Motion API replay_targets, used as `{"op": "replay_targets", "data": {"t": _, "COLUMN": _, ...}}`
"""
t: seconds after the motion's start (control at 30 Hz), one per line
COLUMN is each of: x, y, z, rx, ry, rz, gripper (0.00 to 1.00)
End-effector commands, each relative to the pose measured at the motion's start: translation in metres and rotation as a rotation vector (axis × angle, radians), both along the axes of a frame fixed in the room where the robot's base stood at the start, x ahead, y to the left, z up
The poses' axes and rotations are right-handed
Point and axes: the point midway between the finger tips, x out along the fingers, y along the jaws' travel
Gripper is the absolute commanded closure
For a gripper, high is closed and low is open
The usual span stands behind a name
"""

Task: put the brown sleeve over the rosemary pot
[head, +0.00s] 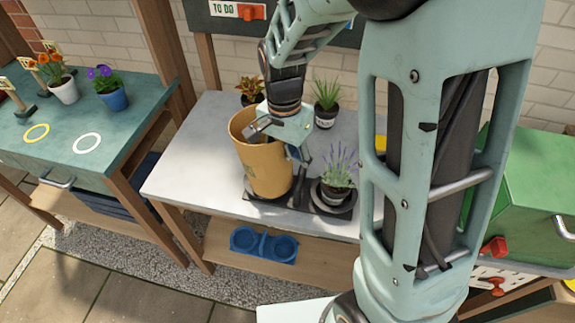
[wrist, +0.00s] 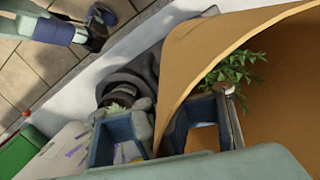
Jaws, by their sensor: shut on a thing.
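The brown sleeve (head: 262,170) is a tall tapered tube, roughly upright at the left part of the dark tray (head: 316,207). I cannot tell whether its bottom edge touches the tray. My gripper (head: 283,140) is shut on the right side of its rim; in the wrist view the sleeve's wall (wrist: 210,50) runs between the fingers (wrist: 165,135). A green leafy plant (wrist: 236,72) shows against the sleeve's inner wall, seemingly inside it; it looks like the rosemary. Its pot is mostly hidden by the sleeve and a finger.
A lavender pot (head: 336,190) stands close right of the sleeve on the tray. A spiky green plant (head: 327,95) and a red-orange plant (head: 250,88) stand behind. The white table (head: 195,165) is clear on the left.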

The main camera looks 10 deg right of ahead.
Motion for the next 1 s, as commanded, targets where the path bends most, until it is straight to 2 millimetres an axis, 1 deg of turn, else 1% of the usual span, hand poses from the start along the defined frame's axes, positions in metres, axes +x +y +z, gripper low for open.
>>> {"op": "replay_targets", "data": {"t": 0.13, "x": 0.0000, "y": 0.0000, "z": 0.0006, "rx": 0.000, "ry": 0.000, "rz": 0.000, "gripper": 1.00}}
{"op": "replay_targets", "data": {"t": 0.17, "x": 0.0000, "y": 0.0000, "z": 0.0007, "rx": 0.000, "ry": 0.000, "rz": 0.000, "gripper": 0.91}}
{"op": "replay_targets", "data": {"t": 0.2, "x": 0.0001, "y": 0.0001, "z": 0.0007, "rx": 0.000, "ry": 0.000, "rz": 0.000, "gripper": 0.86}}
{"op": "replay_targets", "data": {"t": 0.73, "x": 0.0001, "y": 0.0003, "z": 0.0007, "rx": 0.001, "ry": -0.001, "rz": 0.000, "gripper": 0.28}}
{"op": "replay_targets", "data": {"t": 1.0, "x": 0.0001, "y": 0.0002, "z": 0.0010, "rx": 0.001, "ry": -0.001, "rz": 0.000, "gripper": 0.27}}
